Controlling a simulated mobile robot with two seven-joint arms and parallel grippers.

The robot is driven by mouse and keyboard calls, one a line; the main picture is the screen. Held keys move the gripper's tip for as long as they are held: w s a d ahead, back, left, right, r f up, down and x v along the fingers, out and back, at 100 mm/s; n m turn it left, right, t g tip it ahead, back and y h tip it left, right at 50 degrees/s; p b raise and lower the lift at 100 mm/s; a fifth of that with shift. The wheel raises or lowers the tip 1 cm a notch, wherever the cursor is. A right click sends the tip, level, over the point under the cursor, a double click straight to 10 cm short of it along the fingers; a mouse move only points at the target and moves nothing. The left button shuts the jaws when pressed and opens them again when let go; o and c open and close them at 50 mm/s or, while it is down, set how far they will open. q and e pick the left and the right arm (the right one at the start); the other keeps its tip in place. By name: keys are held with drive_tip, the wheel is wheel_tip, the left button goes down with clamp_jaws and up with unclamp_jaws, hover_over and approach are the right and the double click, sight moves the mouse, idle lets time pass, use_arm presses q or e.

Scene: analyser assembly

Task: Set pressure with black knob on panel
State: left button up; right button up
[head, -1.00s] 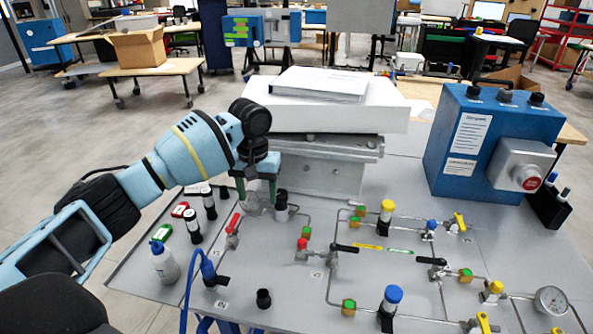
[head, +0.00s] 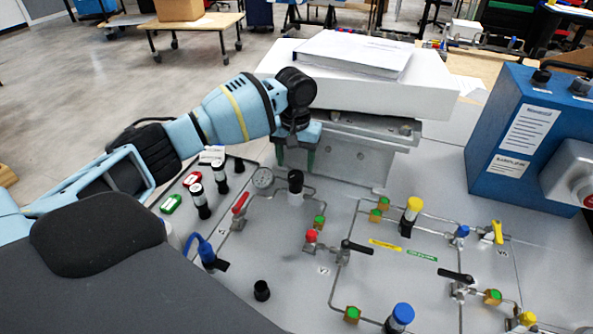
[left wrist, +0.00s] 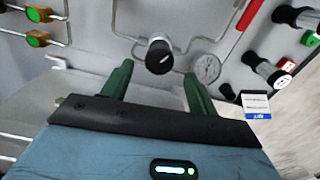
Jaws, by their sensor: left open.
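A black knob (head: 296,182) on a pale cylindrical body stands upright on the grey panel (head: 285,235) in the head view. In the left wrist view the black knob (left wrist: 159,57) lies beyond the fingertips, roughly centred between them. My left gripper (head: 296,157) is open and empty, with its green fingers behind the knob, near the grey block. Its two fingers (left wrist: 158,80) are spread apart in the left wrist view; I cannot tell their height over the panel. A round pressure gauge (head: 263,178) is left of the knob; it also shows in the left wrist view (left wrist: 206,68). My right gripper is not in view.
A grey metal block (head: 365,160) carrying a white box (head: 430,90) stands close behind my left gripper. Black-topped cylinders (head: 199,200) are at the left. Valves with red (head: 240,204) and black handles and another black knob (head: 261,291) stand nearer. A blue box (head: 515,130) is at right.

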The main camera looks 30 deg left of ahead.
sight(295, 175)
use_arm(q)
drive_tip(key=shift+f, duration=2)
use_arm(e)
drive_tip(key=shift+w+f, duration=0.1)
